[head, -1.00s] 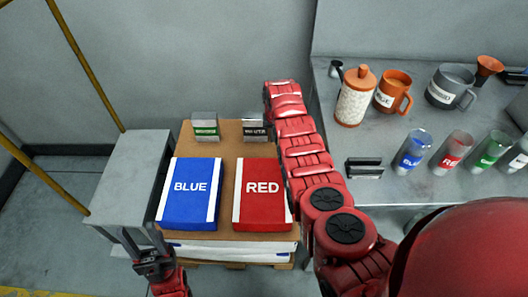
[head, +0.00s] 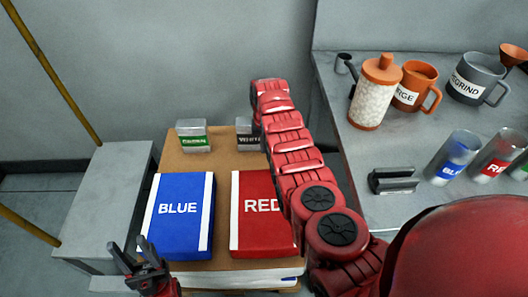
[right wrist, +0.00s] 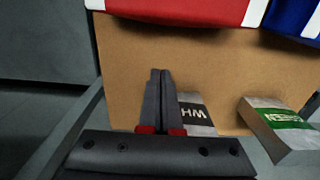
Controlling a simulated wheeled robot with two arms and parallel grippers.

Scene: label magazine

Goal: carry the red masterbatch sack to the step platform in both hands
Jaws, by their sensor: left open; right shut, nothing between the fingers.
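The red sack (head: 265,235), marked RED with white side stripes, lies flat on the brown top of a pallet stack. My right arm covers its right edge in the head view. Its edge shows at the top of the right wrist view (right wrist: 185,8). My left gripper (head: 128,246) is open and empty, left of the sacks near the front of the blue sack. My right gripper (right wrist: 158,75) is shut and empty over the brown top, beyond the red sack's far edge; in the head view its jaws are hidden. A grey stepped block, apparently the step platform (head: 108,190), stands left of the pallet.
The blue sack (head: 180,220) lies beside the red one. A grey bench (head: 345,130) at right holds mugs, a canister (head: 378,95) and labelled jars.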

